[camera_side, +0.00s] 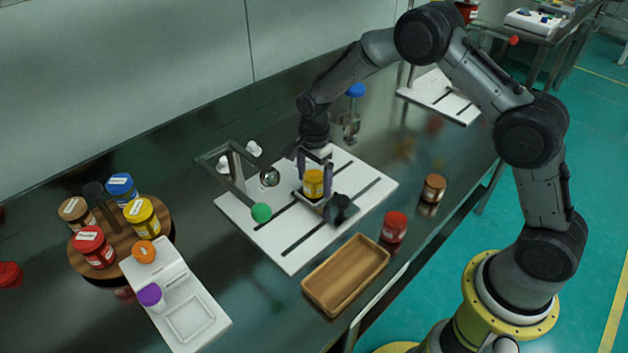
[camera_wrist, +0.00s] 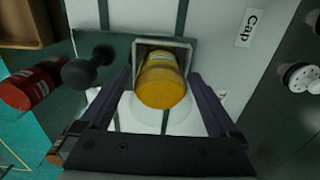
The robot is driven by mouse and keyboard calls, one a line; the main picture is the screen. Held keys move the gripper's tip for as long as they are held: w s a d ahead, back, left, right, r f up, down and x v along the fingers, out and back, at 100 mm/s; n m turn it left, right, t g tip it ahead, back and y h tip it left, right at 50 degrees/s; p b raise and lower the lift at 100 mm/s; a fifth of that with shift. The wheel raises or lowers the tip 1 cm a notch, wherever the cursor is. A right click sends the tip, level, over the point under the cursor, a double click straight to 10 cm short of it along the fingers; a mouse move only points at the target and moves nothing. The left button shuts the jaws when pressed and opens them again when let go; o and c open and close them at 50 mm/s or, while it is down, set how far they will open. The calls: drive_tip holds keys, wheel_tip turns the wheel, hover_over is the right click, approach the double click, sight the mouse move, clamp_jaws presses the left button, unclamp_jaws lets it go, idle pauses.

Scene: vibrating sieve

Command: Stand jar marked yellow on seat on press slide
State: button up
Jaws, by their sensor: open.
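A yellow jar (camera_side: 313,186) stands, looking upright, in the square grey-walled seat on the slide of the white press base (camera_side: 290,248). In the wrist view the jar (camera_wrist: 163,84) is framed by the seat's wall (camera_wrist: 180,43); its bottom is hidden. My gripper (camera_side: 314,172) is open and low over the seat, with one finger on either side of the jar. The wrist view shows the gripper (camera_wrist: 162,76) with gaps between fingers and jar. A black knob (camera_side: 341,209) is on the slide's near side and also shows in the wrist view (camera_wrist: 90,66).
A lever with a green ball (camera_side: 261,212) stands left of the seat. A red jar (camera_side: 394,227), a brown jar (camera_side: 434,188) and a wooden tray (camera_side: 313,303) are nearer the table edge. A round wooden rack (camera_side: 163,213) holds several jars, one yellow-lidded, at left.

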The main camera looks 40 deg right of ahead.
wheel_tip(320, 180, up, 12)
idle(0.4)
drive_tip(key=s+d+r+n+t, duration=0.1)
drive_tip(key=s+r+n+t, duration=0.2)
drive_tip(key=s+r+n, duration=0.75)
drive_tip(key=s+r+n+t, duration=0.1)
drive_tip(key=s+n, duration=0.2)
drive_tip(key=s, duration=0.7)
drive_tip(key=s+d+r+n+t, duration=0.1)
drive_tip(key=s+n, duration=0.3)
drive_tip(key=s, duration=0.7)
drive_tip(key=shift+s+r+t, duration=0.3)
drive_tip(key=shift+r, duration=0.25)
